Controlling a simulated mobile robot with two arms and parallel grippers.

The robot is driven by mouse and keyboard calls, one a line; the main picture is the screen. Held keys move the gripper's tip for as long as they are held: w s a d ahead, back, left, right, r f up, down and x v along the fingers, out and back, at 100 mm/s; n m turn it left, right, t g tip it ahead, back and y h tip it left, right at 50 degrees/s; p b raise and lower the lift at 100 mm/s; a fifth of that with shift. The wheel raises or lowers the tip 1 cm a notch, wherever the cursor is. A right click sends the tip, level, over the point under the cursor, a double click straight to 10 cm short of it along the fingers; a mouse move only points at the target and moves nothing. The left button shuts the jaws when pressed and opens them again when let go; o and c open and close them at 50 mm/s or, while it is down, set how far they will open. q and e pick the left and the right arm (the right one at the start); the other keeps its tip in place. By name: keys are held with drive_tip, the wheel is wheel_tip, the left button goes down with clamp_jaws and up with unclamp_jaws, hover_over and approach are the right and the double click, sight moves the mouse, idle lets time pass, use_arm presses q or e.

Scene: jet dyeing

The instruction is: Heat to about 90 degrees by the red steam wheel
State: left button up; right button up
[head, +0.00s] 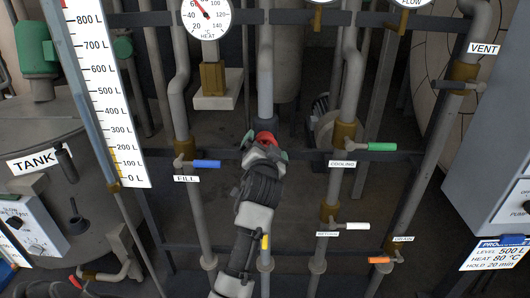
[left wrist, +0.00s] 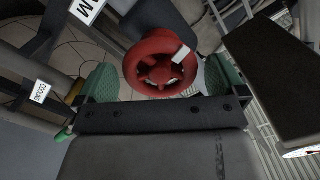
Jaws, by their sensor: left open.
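The red steam wheel (head: 265,136) sits on the middle vertical pipe in the head view, partly hidden by my left gripper (head: 266,147). In the left wrist view the red wheel (left wrist: 148,72) shows its spokes and a white mark on its rim, between the green finger pads. The pads stand on both sides of the wheel, open; I cannot tell whether they touch it. The round HEAT gauge (head: 213,22) is at the top, cut by the frame; its red needle points up and left, near 60. My right gripper is not in view.
Blue FILL (head: 207,164), green COOLING (head: 381,147), white (head: 356,226) and orange DRAIN (head: 380,260) handles sit on nearby pipes. A level scale (head: 105,95) stands left. A sheet (head: 497,254) at right reads level 500 L, heat 80 °C, hold 20 min.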

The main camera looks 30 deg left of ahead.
use_arm(q)
drive_tip(key=b+v, duration=0.1)
drive_tip(key=v, duration=0.9)
drive_tip(key=shift+s, duration=0.35)
drive_tip(key=shift+d, duration=0.15)
idle(6.5)
